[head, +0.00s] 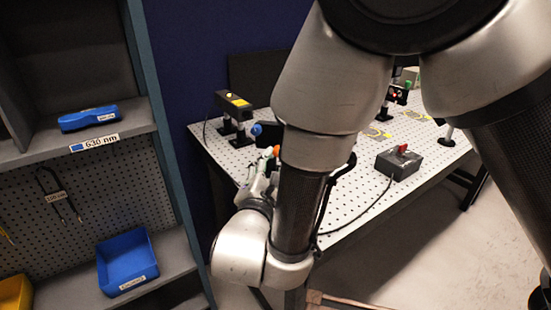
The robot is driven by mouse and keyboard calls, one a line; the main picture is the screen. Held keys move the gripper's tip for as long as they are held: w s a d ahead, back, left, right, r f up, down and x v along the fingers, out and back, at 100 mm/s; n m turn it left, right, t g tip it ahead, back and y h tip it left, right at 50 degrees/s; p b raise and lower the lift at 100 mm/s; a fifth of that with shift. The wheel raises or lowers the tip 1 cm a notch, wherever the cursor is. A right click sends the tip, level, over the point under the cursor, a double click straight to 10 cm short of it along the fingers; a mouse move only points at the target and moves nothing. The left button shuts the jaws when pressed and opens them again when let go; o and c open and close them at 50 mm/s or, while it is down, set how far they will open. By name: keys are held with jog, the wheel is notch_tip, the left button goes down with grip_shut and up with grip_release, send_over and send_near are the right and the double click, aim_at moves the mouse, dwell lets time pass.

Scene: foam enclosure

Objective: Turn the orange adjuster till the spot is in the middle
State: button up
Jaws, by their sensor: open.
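The orange adjuster (276,151) is a small knob near the left part of the perforated optical table, partly hidden behind my arm. A blue knob (257,129) shows just up and left of it. My gripper (267,168) is open, small in the picture and partly covered by my arm. Its fingers point up toward the orange adjuster, close below it. I cannot tell whether they touch it or stand around it. The spot is not visible in this view.
A black laser box (233,105) stands on posts at the table's back left. A grey box with a red switch (399,162) sits on the perforated table (345,210), its cable running left. Shelves with a blue bin (127,262) stand at left. Floor is clear at lower right.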

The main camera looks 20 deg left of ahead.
jog(key=w, duration=0.6)
jog(key=shift+w+a, duration=0.25)
jog(key=shift+w, duration=0.15)
jog(key=shift+c, duration=0.2)
grip_shut()
